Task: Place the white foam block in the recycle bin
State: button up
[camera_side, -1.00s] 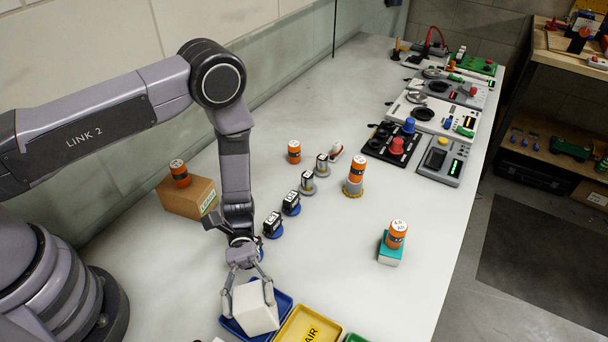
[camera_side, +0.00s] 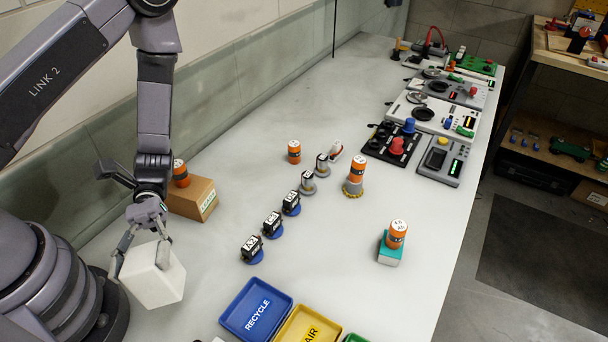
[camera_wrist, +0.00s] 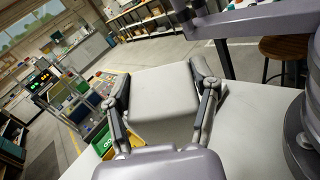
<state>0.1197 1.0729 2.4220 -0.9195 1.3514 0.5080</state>
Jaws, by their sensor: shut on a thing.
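The white foam block (camera_side: 153,277) is held tilted in my gripper (camera_side: 142,258), near my base at the left of the side view. My gripper is shut on it, with a finger on either side. In the wrist view the block (camera_wrist: 164,92) fills the space between the fingers of my gripper (camera_wrist: 165,98). The blue recycle bin (camera_side: 257,311), a shallow tray labelled RECYCLE, lies at the bottom middle of the side view and looks empty. The block is to the left of the bin and apart from it.
A yellow tray (camera_side: 303,328) adjoins the bin's right side, with a green tray (camera_side: 354,338) beyond. Several small servos on blue discs (camera_side: 252,249) stand behind the bin. A cardboard box (camera_side: 193,198) with an orange cylinder (camera_side: 181,174) stands behind my gripper.

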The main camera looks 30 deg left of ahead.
jog(key=shift+s+a+r, duration=0.2)
jog(key=shift+d+n+t, duration=0.3)
jog(key=shift+t, duration=0.1)
jog(key=w+d+f+n+t+h, duration=0.3)
jog(key=w+d+n+t, duration=0.2)
jog(key=d+n+t, duration=0.2)
jog(key=shift+w+d+n+t, duration=0.35)
jog(key=shift+d+t, duration=0.25)
jog(key=shift+d, duration=0.3)
jog(key=w+d+f+n+t, duration=0.1)
jog(key=w+f+n+t, duration=0.1)
jog(key=n+t, duration=0.1)
jog(key=shift+w+d+f, duration=0.15)
jog(key=shift+w+d, duration=0.2)
jog(key=shift+w, duration=0.05)
jog(key=t, duration=0.1)
send_over(261, 317)
jog(key=shift+n, duration=0.25)
jog(key=shift+f, duration=4.15)
jog(key=shift+f, duration=0.15)
jog(key=o, duration=1.2)
